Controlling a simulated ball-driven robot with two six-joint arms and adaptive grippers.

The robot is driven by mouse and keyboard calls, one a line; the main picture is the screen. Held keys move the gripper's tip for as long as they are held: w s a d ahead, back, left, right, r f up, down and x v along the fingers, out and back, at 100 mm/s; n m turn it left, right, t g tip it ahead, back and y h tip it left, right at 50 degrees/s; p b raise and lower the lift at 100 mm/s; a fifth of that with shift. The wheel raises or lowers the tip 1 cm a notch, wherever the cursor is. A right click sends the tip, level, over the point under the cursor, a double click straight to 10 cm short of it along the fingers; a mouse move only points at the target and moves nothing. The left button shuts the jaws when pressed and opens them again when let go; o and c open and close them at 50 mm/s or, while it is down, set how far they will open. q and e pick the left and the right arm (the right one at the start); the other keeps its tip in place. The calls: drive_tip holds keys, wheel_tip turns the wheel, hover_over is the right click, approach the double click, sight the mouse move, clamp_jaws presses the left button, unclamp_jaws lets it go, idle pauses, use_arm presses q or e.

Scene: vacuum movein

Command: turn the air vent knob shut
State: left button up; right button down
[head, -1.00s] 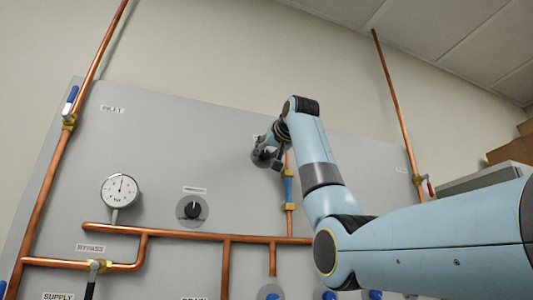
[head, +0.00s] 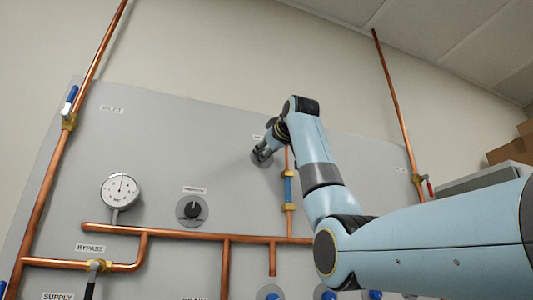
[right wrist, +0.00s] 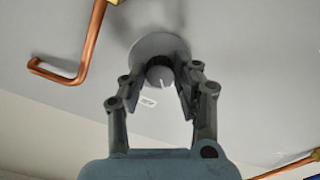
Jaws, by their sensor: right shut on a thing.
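The air vent knob (right wrist: 160,76) is a small grey cylinder with a white pointer line, on a round grey plate (right wrist: 152,45) on the panel. In the right wrist view, my right gripper (right wrist: 162,84) has one finger on each side of the knob and is shut on it. In the head view, my right gripper (head: 262,154) is at the upper middle of the panel, largely covering the knob and its plate. My left gripper is in neither view.
The grey panel (head: 160,150) carries copper pipes (head: 190,233), a round gauge (head: 120,190) and another black knob (head: 192,210). A vertical pipe with a blue section (head: 288,188) runs close beside my right gripper. A blue-handled valve (head: 69,105) is at the left.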

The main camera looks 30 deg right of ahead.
drive_tip(key=shift+f, duration=0.15)
idle(0.4)
drive_tip(key=c, duration=1)
unclamp_jaws()
drive_tip(key=shift+s, duration=0.1)
drive_tip(key=v, duration=1.1)
drive_tip(key=shift+s, duration=0.4)
